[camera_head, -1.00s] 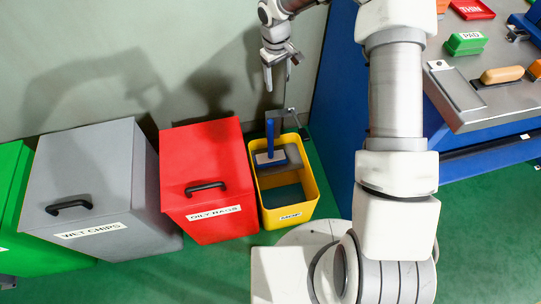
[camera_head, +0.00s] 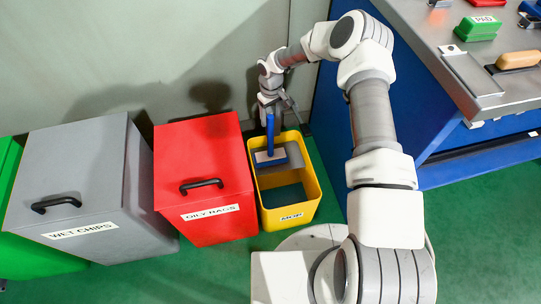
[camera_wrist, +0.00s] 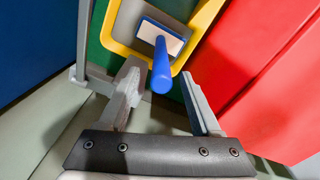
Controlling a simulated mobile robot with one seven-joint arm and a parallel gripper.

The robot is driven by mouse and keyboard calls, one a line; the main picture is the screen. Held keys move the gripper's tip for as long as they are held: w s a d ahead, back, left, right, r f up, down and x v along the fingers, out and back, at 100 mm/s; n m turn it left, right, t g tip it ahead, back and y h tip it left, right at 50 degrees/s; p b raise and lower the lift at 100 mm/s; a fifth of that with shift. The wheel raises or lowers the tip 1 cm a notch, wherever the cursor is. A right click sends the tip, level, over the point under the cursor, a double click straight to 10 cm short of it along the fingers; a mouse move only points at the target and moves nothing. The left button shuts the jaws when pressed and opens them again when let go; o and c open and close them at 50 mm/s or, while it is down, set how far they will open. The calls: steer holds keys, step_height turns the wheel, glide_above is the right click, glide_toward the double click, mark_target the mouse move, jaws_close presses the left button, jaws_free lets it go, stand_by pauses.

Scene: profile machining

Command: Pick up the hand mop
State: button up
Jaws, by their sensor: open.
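The hand mop (camera_head: 270,138) has an upright blue handle and a flat blue and pale head. It stands in the yellow bucket (camera_head: 313,188), which bears a MOP label. My gripper (camera_head: 270,106) is above the back of the bucket, at the top of the handle. In the wrist view, the fingers of my gripper (camera_wrist: 161,76) are apart, with the end of the blue handle (camera_wrist: 162,77) showing between them. I cannot tell whether a finger touches it. The mop head (camera_wrist: 163,36) lies farther down in the bucket.
A red OILY RAGS bin (camera_head: 204,190) stands close left of the bucket, with a grey WET CHIPS bin (camera_head: 75,185) beyond it. A wall (camera_head: 180,50) is behind. A blue workbench (camera_head: 440,135) with a grey top is at the right. Green floor (camera_head: 480,240) is open in front.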

mark_target(271, 128)
step_height(271, 128, down, 7)
steer(key=shift+r+b, duration=0.15)
steer(key=shift+b, duration=1)
jaws_close()
